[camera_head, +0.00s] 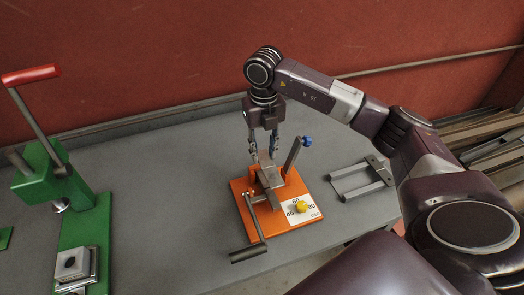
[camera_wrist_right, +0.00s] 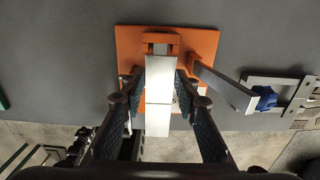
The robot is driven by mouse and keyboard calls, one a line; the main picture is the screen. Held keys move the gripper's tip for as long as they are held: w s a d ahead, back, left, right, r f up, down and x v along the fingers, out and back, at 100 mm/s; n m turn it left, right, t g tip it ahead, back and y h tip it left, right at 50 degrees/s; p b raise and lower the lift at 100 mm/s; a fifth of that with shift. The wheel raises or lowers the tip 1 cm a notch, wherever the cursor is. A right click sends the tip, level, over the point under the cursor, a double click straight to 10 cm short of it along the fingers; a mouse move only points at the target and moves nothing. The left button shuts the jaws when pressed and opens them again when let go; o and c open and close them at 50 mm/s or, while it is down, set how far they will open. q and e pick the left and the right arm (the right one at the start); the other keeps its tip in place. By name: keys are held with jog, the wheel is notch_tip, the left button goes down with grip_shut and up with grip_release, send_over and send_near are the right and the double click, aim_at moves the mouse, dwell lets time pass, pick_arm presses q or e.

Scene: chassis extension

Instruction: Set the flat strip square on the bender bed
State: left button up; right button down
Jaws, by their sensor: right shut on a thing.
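The bender has an orange base (camera_head: 252,222) on the grey table, with a metal bed in the middle; its base also shows in the wrist view (camera_wrist_right: 125,45). The pale flat strip (camera_wrist_right: 158,118) lies lengthwise between the fingers of my right gripper (camera_wrist_right: 160,85), over the bender, roughly in line with the bed. My right gripper (camera_head: 262,158) points down over the bed and is shut on the strip. The strip is hard to tell from the bed in the head view, and I cannot tell whether it touches the bed. My left gripper is not in view.
A green press (camera_head: 85,220) with a red handle stands left. A grey metal bracket (camera_head: 358,182) lies right. Table between press and bender is clear.

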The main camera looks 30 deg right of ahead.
jog(key=b, duration=0.4)
send_over(263, 177)
jog(key=shift+f, duration=2.9)
jog(key=shift+s+f+b, duration=0.1)
jog(key=shift+f+b, duration=1.4)
jog(key=shift+f, duration=0.05)
jog(key=c, duration=1.4)
grip_release()
notch_tip(263, 177, up, 12)
jog(key=shift+r, duration=0.1)
